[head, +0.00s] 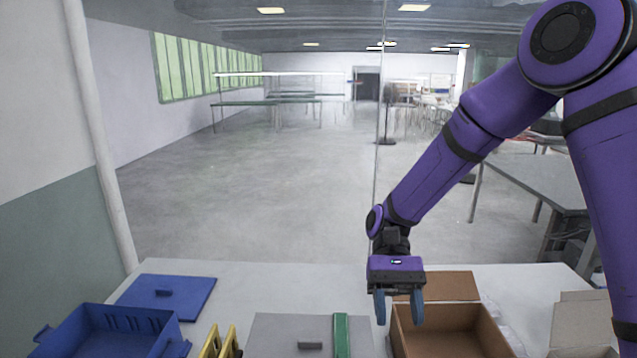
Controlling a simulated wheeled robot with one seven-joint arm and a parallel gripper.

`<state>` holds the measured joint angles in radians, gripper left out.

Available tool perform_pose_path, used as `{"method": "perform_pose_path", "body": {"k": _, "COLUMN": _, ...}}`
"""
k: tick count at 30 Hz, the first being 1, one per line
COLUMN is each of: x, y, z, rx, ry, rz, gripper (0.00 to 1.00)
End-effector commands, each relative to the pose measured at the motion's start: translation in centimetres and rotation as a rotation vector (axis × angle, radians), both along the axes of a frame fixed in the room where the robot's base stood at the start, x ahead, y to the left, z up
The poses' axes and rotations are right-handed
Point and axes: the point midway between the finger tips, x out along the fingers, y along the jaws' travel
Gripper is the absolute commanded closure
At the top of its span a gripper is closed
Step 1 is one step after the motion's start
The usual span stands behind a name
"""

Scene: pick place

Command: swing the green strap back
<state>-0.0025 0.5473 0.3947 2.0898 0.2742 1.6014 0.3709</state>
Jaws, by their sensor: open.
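A narrow green strap (341,336) shows at the bottom edge of the head view, lying along the right part of a grey flat panel (280,328). Its lower end is cut off by the picture edge. My gripper (398,308) hangs above the table, right of the strap and apart from it. Its two blue fingers point down and are spread, with nothing between them. The fingers overlap the left side of an open cardboard box in the picture; I cannot tell how high they are above it.
The open cardboard box (492,330) stands right of the strap. A blue bin (160,342) and blue lid (196,296) are at left, with yellow items (210,343) beside them. Another cardboard piece (583,322) is far right. The white table (290,281) is clear behind the panel.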

Motion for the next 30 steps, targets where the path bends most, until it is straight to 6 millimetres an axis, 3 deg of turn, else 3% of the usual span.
{"method": "perform_pose_path", "body": {"k": 17, "x": -2.8, "y": -6.9, "z": 8.7, "rx": -0.017, "ry": -0.635, "rz": -0.017, "gripper": 0.49}}
{"method": "perform_pose_path", "body": {"k": 30, "x": -6.8, "y": -12.1, "z": 14.4, "rx": -0.026, "ry": -1.106, "rz": -0.001, "gripper": 0.49}}
